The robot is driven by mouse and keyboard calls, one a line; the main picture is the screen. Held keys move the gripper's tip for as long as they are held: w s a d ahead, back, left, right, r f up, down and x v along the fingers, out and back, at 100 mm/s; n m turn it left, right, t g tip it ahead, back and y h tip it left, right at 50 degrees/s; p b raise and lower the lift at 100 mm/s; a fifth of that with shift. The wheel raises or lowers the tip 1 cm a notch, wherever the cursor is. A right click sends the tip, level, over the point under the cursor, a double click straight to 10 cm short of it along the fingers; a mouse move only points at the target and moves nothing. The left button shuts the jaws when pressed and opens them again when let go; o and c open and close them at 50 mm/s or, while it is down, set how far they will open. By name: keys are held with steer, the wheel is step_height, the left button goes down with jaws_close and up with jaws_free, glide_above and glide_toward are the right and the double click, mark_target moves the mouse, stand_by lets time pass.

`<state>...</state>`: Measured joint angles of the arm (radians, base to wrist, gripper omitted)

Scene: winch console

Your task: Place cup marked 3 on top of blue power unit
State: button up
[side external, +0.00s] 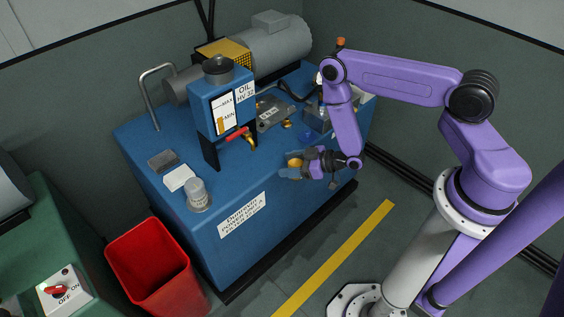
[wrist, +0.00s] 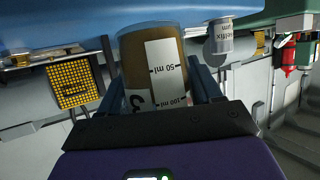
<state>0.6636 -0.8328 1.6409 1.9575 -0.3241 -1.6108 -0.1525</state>
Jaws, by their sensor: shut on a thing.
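The cup marked 3 is a clear cup with amber contents and a white scale label, seen close in the wrist view (wrist: 152,68). It is small and partly covered in the side view (side external: 294,162). My gripper (side external: 292,168) is shut on it, with one finger on each side. The wrist picture appears upside down, and the cup looks upright. The blue power unit (side external: 232,262) is the large blue cabinet with a white name label. The cup is at its front top edge. I cannot tell whether its base touches the top.
A red bin (side external: 150,262) stands in front. Some blue top between canister and gripper is clear.

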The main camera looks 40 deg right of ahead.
steer(key=shift+s+d, duration=0.4)
steer(key=shift+s, duration=0.2)
steer(key=shift+s+d, duration=0.35)
steer(key=shift+s, duration=0.2)
steer(key=w+d+r+m+h, duration=0.1)
steer(key=w+d+r, duration=0.3)
steer(key=d+r, duration=0.55)
steer(key=shift+t, duration=0.4)
steer(key=w+f, duration=0.2)
steer(key=w, duration=0.2)
steer(key=w+f, duration=0.3)
steer(key=w, duration=0.1)
steer(key=w+d+f, duration=0.1)
steer(key=w+f, duration=0.2)
steer(key=w, duration=0.1)
steer(key=shift+w+d, duration=0.1)
steer(key=shift+w, duration=0.1)
steer(key=shift+w+d+f+m, duration=0.1)
steer(key=shift+w+f+m, duration=0.2)
steer(key=shift+w+f, duration=0.5)
steer(key=shift+f, duration=1.6)
steer(key=shift+f, duration=0.1)
steer(key=o, duration=1.2)
